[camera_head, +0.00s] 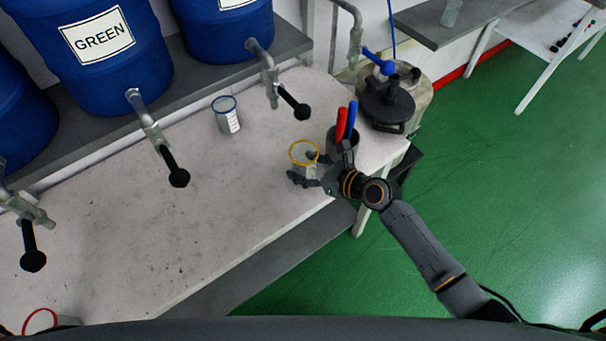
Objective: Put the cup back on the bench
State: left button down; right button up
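A clear cup with a yellow rim (303,151) is at the right end of the pale speckled bench (215,195). My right gripper (306,168) reaches it from the right, with one finger at its far right side and the other across its near lower side. The gripper appears shut on the cup, which looks roughly upright. The fingers hide the cup's lower part, so I cannot tell whether its base touches the bench. My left gripper is not in view.
A blue-rimmed cup (227,115) stands on the bench, and a red-rimmed one (42,321) shows at lower left. A dark holder with red and blue handles (347,120) is close behind my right gripper. Black-handled taps (178,176) overhang the bench. Its middle is clear.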

aim_at(305, 175)
jog(key=shift+f+b, duration=0.65)
jog(key=shift+f, duration=1.2)
jog(key=shift+f, duration=0.15)
jog(key=o, duration=1.3)
jog(key=shift+c, duration=0.2)
